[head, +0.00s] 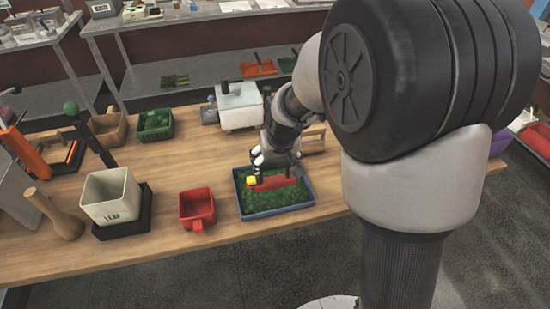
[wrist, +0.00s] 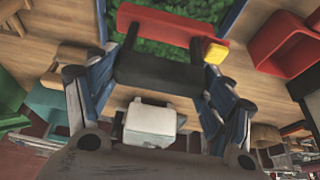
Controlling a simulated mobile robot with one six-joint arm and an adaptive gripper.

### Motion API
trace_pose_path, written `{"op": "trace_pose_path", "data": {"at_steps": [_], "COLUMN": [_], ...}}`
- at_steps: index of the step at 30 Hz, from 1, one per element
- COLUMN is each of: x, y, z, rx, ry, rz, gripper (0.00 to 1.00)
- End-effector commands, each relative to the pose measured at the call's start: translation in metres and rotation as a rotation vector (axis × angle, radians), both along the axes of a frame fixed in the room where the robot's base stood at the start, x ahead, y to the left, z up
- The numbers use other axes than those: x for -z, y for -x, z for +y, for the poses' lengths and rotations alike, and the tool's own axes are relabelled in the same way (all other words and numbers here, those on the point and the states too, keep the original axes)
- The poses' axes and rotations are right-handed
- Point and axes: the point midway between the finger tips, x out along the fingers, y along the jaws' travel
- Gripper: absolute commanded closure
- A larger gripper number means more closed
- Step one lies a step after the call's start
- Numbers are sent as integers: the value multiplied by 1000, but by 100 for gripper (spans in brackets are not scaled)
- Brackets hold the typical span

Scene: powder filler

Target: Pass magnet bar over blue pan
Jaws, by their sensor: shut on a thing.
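The blue pan (head: 243,213) lies on the wooden table, filled with green leafy material. The magnet bar (head: 276,184) is red with a yellow end (head: 250,183) at the left, and it is over the pan's contents. In the wrist view the bar (wrist: 165,24) has a black handle (wrist: 158,72) between my fingers. My gripper (head: 276,171) is shut on that handle above the pan. I cannot tell whether the bar touches the leaves or hangs just above them. The wrist view also shows part of the pan's blue wall (wrist: 234,15).
A red scoop-like container (head: 197,207) stands left of the pan. A white bin marked LEAF (head: 110,197) sits on a black base farther left. A white machine (head: 239,108) stands behind the pan. A green basket (head: 156,124) is at the back left. Bare table lies in front.

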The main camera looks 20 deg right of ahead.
Motion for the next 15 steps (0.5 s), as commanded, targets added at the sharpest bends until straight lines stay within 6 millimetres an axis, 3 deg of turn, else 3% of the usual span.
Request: {"op": "trace_pose_path", "data": {"at_steps": [15], "x": [50], "y": [0], "z": [0], "rx": [0], "ry": [0], "rz": [0], "gripper": [71]}}
